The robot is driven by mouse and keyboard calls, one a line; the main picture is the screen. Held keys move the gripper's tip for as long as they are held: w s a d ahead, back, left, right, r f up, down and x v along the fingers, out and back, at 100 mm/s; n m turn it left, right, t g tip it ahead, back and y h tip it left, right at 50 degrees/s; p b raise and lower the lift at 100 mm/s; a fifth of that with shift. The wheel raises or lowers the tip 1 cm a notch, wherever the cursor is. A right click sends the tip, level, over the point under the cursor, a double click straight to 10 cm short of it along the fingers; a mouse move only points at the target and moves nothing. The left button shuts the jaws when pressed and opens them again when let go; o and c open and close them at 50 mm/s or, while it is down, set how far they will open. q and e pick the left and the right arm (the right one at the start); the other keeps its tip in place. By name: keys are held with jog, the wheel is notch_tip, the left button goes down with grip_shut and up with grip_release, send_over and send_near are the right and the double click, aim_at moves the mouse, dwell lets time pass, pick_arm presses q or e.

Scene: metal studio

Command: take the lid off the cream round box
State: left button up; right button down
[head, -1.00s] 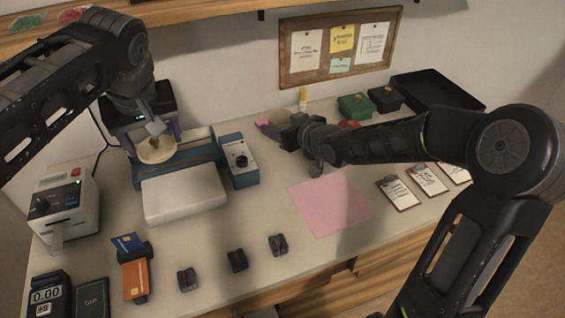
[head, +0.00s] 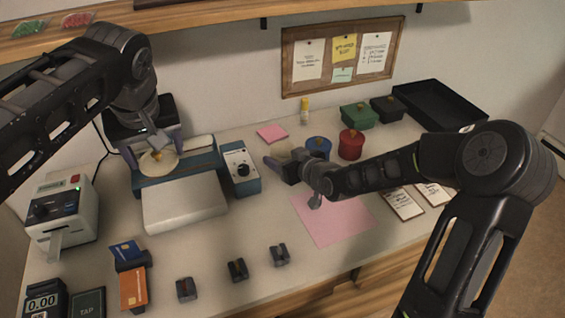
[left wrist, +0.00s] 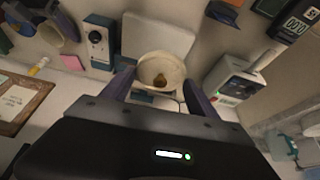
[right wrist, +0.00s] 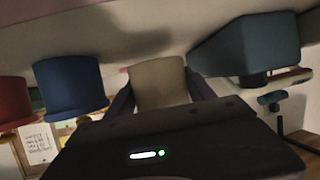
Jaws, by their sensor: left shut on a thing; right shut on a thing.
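The cream lid (head: 160,164), a round disc with a brown knob, is held by my left gripper (head: 154,152) over the blue-and-white device at the back left. The left wrist view shows the lid (left wrist: 150,67) between the two fingers, apart from any box. My right gripper (head: 281,164) is shut on the cream round box (right wrist: 160,82), which sits between its fingers in the right wrist view. In the head view the gripper mostly hides this box, near the blue box. I cannot tell whether it touches the table.
A blue box (head: 319,146) and a red box (head: 351,145) stand close right of my right gripper. Green (head: 358,116) and dark boxes and a black tray (head: 440,104) are behind. A pink sheet (head: 330,222) lies in front. A blue dial unit (head: 240,170) stands left.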

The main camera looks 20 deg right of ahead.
pick_arm(q)
jog(key=shift+f, duration=0.15)
pick_arm(e)
notch_tip(320, 180, down, 2)
pick_arm(q)
jog(key=shift+f, duration=0.15)
pick_arm(e)
jog(key=shift+f, duration=0.2)
jog(key=shift+c, duration=1.8)
grip_release()
jog(key=shift+r, duration=0.1)
pick_arm(q)
jog(key=shift+r, duration=0.2)
pick_arm(e)
jog(key=shift+r, duration=0.15)
pick_arm(q)
notch_tip(320, 180, up, 3)
jog(key=shift+f+p, duration=0.2)
jog(key=shift+p, duration=1.05)
pick_arm(e)
jog(key=v, duration=1.1)
jog(key=shift+s, duration=0.5)
